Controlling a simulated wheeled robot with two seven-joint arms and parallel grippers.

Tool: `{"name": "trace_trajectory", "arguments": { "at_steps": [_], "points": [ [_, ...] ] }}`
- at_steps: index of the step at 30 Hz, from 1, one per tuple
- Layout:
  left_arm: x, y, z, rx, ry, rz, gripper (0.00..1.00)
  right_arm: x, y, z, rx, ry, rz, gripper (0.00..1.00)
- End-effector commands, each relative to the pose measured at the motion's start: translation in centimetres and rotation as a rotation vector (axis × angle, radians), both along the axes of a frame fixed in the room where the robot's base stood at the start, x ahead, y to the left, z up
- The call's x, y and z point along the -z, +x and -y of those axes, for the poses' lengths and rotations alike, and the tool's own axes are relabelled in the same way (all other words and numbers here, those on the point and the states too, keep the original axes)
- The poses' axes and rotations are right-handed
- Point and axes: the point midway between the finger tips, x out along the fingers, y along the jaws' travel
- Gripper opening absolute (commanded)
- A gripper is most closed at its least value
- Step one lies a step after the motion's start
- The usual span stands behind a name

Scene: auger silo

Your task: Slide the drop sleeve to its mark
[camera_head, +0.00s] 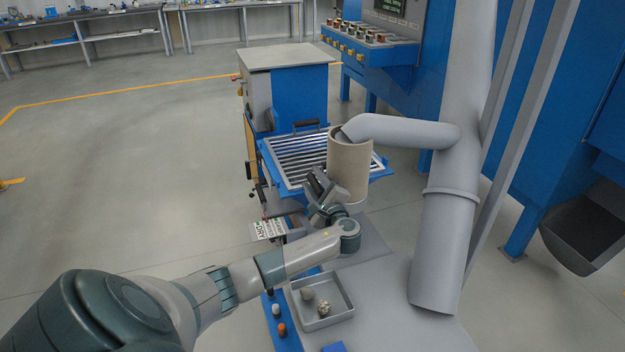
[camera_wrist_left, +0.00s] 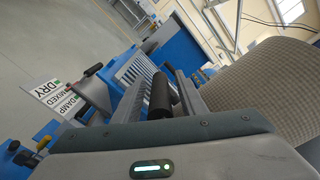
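The drop sleeve, a beige cylinder (camera_head: 348,166), stands upright under the open end of the grey spout pipe (camera_head: 395,130). Its curved wall also fills the right of the left wrist view (camera_wrist_left: 270,88). My left gripper (camera_head: 318,186) is close against the sleeve's left side. In the left wrist view a black round grip (camera_wrist_left: 160,97) is at the fingers, beside the sleeve; whether they are closed on it is not clear. A label board reading DRY, MIXED and DAMP (camera_head: 268,230) is left of the gripper. No mark on the sleeve's path can be made out. My right gripper is out of view.
A slatted blue-framed grate (camera_head: 292,156) lies behind the sleeve. A grey tray (camera_head: 345,312) with small lumps sits in front, beside a blue strip with knobs (camera_head: 281,328). The large grey pipe (camera_head: 440,245) rises on the right. Open floor lies left.

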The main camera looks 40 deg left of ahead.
Motion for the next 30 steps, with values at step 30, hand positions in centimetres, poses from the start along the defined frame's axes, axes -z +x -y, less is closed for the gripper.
{"name": "trace_trajectory", "arguments": {
  "at_steps": [30],
  "points": [
    [0.73,0.29,-1.20,-0.001,0.000,-0.003,0.00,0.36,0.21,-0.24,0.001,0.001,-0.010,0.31]
  ]
}}
